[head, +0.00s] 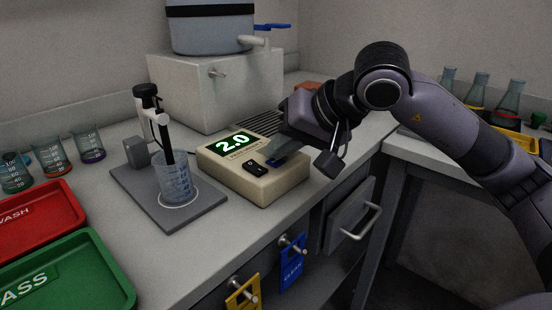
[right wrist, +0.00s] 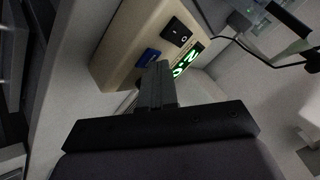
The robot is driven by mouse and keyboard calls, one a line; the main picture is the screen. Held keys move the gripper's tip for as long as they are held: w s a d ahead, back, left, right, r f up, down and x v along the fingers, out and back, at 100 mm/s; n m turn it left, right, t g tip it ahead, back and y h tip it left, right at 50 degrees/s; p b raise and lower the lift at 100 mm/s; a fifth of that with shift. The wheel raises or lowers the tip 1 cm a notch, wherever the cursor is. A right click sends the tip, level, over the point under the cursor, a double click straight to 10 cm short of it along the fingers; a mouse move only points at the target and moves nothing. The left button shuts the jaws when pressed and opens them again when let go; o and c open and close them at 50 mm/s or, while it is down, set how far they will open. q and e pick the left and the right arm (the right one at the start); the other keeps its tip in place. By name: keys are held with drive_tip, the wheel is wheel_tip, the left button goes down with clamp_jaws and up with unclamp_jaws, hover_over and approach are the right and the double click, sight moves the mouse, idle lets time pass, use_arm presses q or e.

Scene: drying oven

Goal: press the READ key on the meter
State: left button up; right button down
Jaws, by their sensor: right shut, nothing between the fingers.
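The meter (head: 262,190) is a beige box on the bench with a green lit display (head: 233,144) reading 2.0. A black rocker switch (head: 255,168) sits on its top near the front. A blue key (right wrist: 148,57) shows beside the switch in the right wrist view; its label is not legible. My right gripper (head: 275,162) is shut and empty, its fingertips low over the meter's top at the blue key. In the right wrist view the fingertips (right wrist: 163,66) appear right by the key; I cannot tell whether they touch it. My left gripper is not in view.
A stand with a probe (head: 165,130) and a beaker (head: 174,178) is left of the meter. A large grey box (head: 200,90) stands behind. Red (head: 35,215) and green (head: 75,275) trays lie at front left. Tags and a handle (head: 362,224) stick out below the bench edge.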

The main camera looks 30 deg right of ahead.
sight(281, 162)
drive_tip(key=shift+r+p, duration=0.55)
drive_tip(key=shift+r, duration=0.05)
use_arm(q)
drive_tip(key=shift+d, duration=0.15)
use_arm(e)
drive_tip(key=shift+w+r, duration=0.1)
drive_tip(key=shift+r, duration=0.05)
wheel_tip(281, 162, up, 5)
drive_tip(key=p, duration=0.4)
drive_tip(key=shift+r, duration=0.1)
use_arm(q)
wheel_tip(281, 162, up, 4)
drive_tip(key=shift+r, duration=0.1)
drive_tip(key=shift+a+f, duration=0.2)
